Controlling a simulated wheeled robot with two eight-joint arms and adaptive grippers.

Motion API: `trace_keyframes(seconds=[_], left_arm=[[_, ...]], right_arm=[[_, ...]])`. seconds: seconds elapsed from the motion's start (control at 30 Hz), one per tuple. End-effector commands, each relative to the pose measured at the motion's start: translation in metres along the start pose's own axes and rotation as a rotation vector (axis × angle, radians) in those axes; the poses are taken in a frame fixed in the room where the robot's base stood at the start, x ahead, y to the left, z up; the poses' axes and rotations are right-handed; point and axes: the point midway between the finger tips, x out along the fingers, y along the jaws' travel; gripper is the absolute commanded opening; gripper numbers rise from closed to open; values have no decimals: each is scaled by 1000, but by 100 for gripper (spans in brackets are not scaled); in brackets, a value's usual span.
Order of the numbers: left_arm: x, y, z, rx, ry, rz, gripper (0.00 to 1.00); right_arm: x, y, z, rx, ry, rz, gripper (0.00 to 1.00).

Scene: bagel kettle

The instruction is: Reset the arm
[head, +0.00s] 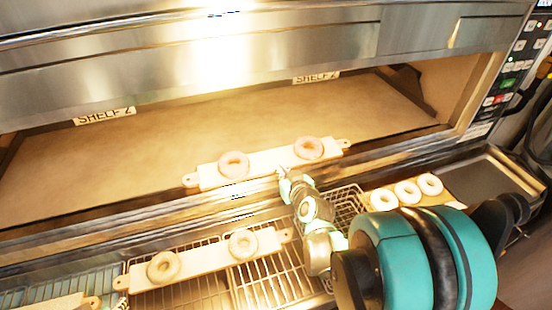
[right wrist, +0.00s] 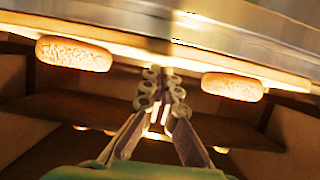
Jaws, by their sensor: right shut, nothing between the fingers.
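My right gripper (head: 284,176) is shut and empty at the front edge of a pale wooden board (head: 267,160) in the oven opening. Whether it touches the board I cannot tell. Two bagels lie on this board, a left one (head: 233,164) and a right one (head: 309,148). In the right wrist view the shut fingers (right wrist: 162,88) show between two bagels, one at the left (right wrist: 74,53) and one at the right (right wrist: 232,86). My left gripper is in no view.
The oven shelf (head: 200,125) is otherwise bare. Below, a board (head: 205,263) with two bagels rests on a wire rack (head: 265,285). Part of another board (head: 55,303) shows at lower left. Three bagels (head: 407,192) lie at the right beside a metal tray (head: 490,180).

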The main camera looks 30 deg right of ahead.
Motion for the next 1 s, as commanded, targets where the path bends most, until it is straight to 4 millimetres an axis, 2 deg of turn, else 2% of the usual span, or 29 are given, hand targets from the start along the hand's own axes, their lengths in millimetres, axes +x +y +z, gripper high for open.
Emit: trace_keyframes(seconds=[0.1,0.2,0.47,0.57,0.67,0.77,0.9,1.0], left_arm=[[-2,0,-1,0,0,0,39],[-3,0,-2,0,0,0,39],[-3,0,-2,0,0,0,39],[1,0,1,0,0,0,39],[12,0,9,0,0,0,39],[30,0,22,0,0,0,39],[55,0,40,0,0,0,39],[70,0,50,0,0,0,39]], right_arm=[[-21,0,7,1,0,1,0],[-31,0,11,1,0,1,0],[-38,0,14,-1,0,-1,0],[-37,-8,18,-3,-13,-16,0],[-37,-34,34,-12,-67,-70,0],[-44,-74,61,-30,-168,-146,0],[-70,-121,106,-68,-342,-218,0],[-95,-138,135,-97,-449,-229,0]])
